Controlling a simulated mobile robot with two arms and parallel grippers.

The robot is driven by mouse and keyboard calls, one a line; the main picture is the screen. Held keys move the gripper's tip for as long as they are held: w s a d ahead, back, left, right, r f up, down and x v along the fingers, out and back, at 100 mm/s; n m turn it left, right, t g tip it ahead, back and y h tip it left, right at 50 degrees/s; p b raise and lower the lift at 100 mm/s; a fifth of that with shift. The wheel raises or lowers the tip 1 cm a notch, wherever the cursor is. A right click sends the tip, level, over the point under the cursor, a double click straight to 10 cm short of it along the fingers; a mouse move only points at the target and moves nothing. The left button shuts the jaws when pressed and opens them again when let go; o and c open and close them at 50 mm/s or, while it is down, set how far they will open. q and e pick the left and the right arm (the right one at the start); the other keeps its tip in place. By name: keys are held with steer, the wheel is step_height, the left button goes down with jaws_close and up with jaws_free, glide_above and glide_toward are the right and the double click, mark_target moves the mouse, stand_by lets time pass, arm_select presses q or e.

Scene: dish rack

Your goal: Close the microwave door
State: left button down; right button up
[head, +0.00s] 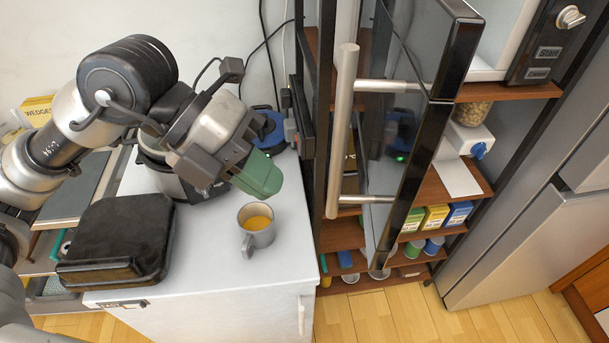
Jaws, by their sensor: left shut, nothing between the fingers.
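The microwave (503,47) is at the upper right, with a white interior side and a dark control panel bearing a knob. Its dark glass door (428,130) stands wide open, swung out toward me in front of the shelves. The door's long silver bar handle (341,130) is on the left side of the door, facing left. My left gripper (262,182), with green fingertips, is shut and empty. It is above the white counter, left of the handle and apart from it. My right gripper is not in view.
A mug with an orange-yellow drink (257,224) stands on the white counter (215,270) just below my left gripper. A black appliance (120,238) and a dark pot-like cooker (165,181) are also there. Wooden shelves (340,235) hold boxes and jars behind the door. A fridge (545,225) stands at right.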

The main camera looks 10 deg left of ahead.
arm_select(q)
steer(key=d, duration=0.1)
steer(key=d+p, duration=0.1)
steer(key=d, duration=0.1)
steer(key=d+f+p, duration=0.1)
steer(key=d, duration=0.1)
steer(key=shift+s, duration=0.2)
